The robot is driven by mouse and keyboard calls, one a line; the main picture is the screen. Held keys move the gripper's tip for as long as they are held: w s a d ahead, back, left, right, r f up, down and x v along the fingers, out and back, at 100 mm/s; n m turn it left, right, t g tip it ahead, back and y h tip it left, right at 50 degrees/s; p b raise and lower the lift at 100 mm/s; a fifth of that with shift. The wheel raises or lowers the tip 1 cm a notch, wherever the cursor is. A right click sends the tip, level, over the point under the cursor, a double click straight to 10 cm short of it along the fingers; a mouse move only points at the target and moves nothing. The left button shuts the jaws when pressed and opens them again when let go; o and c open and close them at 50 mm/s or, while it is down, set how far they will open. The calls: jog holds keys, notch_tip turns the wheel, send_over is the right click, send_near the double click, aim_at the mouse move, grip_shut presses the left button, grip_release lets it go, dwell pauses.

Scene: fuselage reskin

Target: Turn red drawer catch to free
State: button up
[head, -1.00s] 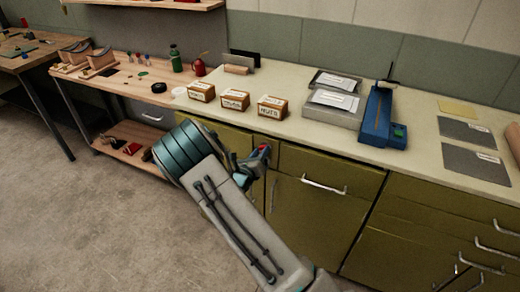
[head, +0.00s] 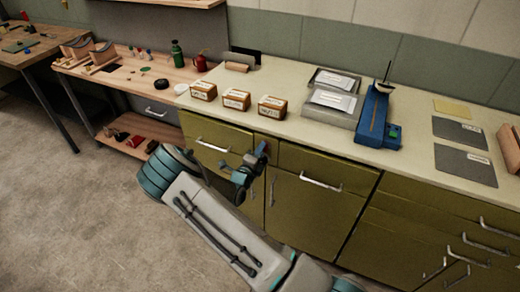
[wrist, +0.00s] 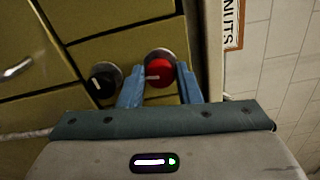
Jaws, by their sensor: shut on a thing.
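The red drawer catch (wrist: 160,70) is a round knob with a white line on its face, seen in the wrist view. The line lies roughly level, running left from the middle of the face. My gripper (wrist: 162,84) has its two blue fingers shut on this catch, one on each side. In the head view my gripper (head: 261,153) is at the narrow front between two drawers of the green cabinet (head: 315,210), and it hides the catch.
A black knob (wrist: 104,82) with a white line sits just left of my fingers in the wrist view. Labelled boxes (head: 236,99) and a blue tool (head: 376,120) stand on the counter above. Drawer handles (head: 321,182) stick out nearby. The floor at left is clear.

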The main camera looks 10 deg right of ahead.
jog(key=shift+n, duration=0.7)
jog(key=shift+p, duration=0.3)
jog(key=o, duration=0.9)
jog(key=shift+o, duration=0.2)
jog(key=b+v, duration=0.2)
jog(key=v, duration=1.2)
